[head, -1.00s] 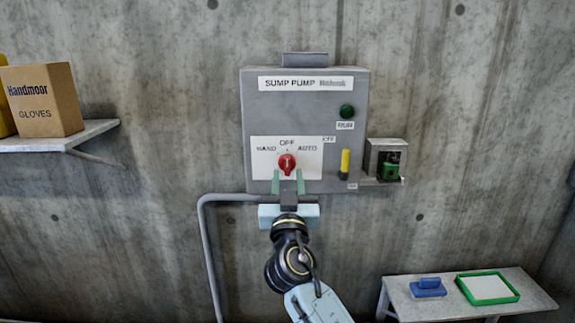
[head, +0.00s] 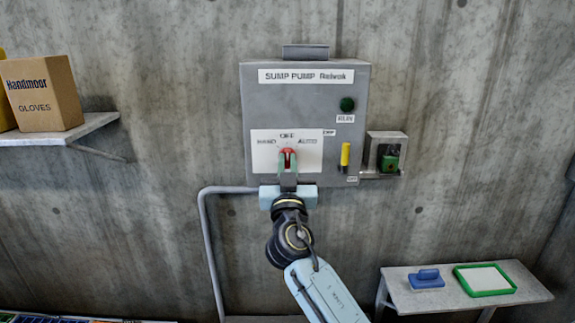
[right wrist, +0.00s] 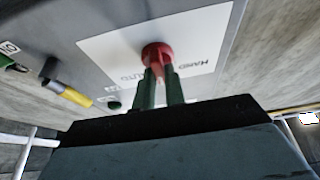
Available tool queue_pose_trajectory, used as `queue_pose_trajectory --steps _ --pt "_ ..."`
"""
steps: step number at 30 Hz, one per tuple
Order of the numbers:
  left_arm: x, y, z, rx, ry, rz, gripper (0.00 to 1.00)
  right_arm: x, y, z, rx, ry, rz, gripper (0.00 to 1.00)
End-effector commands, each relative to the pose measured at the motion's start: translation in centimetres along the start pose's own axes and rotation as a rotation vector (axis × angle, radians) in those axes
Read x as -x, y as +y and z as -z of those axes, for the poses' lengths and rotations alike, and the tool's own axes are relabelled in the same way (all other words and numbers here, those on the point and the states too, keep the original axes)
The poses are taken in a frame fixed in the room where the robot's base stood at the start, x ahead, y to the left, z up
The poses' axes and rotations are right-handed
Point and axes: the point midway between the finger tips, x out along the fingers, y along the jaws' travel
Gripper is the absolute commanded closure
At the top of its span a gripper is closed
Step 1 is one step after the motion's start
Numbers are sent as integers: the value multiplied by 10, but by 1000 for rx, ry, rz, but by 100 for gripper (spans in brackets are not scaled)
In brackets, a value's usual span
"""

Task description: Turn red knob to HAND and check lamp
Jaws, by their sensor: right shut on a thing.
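The red knob (head: 288,153) is on a white plate (head: 262,160) marked HAND, OFF and AUTO, on the grey sump pump box (head: 260,105). My right gripper (head: 288,163) comes up from below, with its green fingers shut on the knob. The right wrist view shows the fingers on either side of the knob's red grip (right wrist: 157,55). The fingers partly hide the knob, so its exact pointing is hard to tell. The round green lamp (head: 347,104) at the box's upper right is dark. My left gripper is not in view.
A yellow-topped lever (head: 345,155) and a small grey housing with a green part (head: 388,160) are right of the plate. A shelf with a gloves box (head: 42,95) is at left. A bench (head: 440,298) holds a blue item and a green-framed tray. A conduit (head: 205,240) runs down the wall.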

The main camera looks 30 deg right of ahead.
Motion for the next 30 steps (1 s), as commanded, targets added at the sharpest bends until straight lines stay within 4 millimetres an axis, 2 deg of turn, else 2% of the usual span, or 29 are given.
queue_pose_trajectory --steps 8,14,30 --pt "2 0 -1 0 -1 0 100 0 1 1 58 1 24 100" --pt "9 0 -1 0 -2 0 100 0 1 2 178 1 74 100" --pt "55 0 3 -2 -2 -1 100 -2 2 4 582 0 241 100"
